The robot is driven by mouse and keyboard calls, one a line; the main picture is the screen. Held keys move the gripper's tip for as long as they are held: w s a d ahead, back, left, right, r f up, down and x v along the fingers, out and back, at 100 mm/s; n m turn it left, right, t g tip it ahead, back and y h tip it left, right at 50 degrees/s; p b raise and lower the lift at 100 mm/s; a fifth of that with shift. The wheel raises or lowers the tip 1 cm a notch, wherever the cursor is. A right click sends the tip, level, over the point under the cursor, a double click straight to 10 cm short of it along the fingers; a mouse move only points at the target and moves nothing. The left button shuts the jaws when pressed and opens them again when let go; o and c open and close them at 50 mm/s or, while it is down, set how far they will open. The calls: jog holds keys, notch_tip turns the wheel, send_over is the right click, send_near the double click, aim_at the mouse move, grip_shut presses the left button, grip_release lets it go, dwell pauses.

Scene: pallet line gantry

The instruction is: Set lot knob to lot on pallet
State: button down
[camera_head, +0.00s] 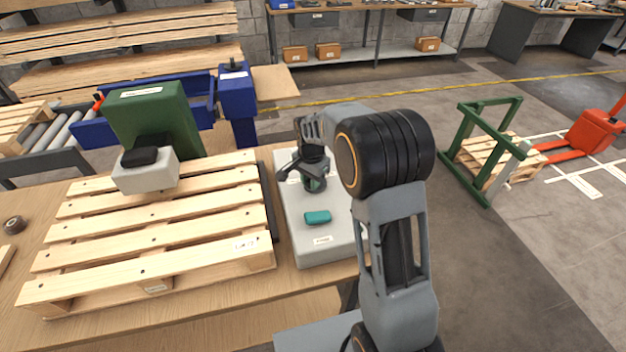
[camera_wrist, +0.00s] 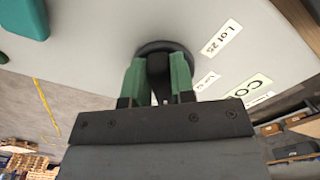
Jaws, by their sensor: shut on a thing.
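A grey control box (camera_head: 322,250) lies beside the pallet, with a black round knob (camera_wrist: 165,47) on its top face. My gripper (camera_head: 314,184) is over the far half of the box. In the wrist view, its two green fingers are shut on the knob's raised middle bar. A label (camera_wrist: 221,37) reading "LOT 25" is beside the knob; a smaller label (camera_wrist: 207,81) is partly legible. My fingers hide part of the knob's dial.
A teal block-like button (camera_head: 317,217) is on the near half of the box. A green housing (camera_head: 155,117) and a grey block with a black top (camera_head: 147,172) stand at the pallet's far end. A blue post (camera_head: 237,95) stands behind.

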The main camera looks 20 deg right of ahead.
jog(key=shift+w+a+m, duration=0.1)
jog(key=shift+m, duration=0.8)
jog(key=c, duration=1)
grip_release()
jog(key=shift+o, duration=0.2)
notch_tip(320, 180, up, 14)
jog(key=shift+f, duration=0.1)
jog(key=s+d+f+n+t+p, duration=0.1)
jog(key=s+f+n+t, duration=0.1)
jog(key=s+n, duration=1)
jog(key=s+t, duration=0.1)
jog(key=s, duration=0.9)
jog(key=shift+s+d+t, duration=0.2)
jog(key=shift+d+t, duration=0.05)
jog(key=shift+t, duration=0.05)
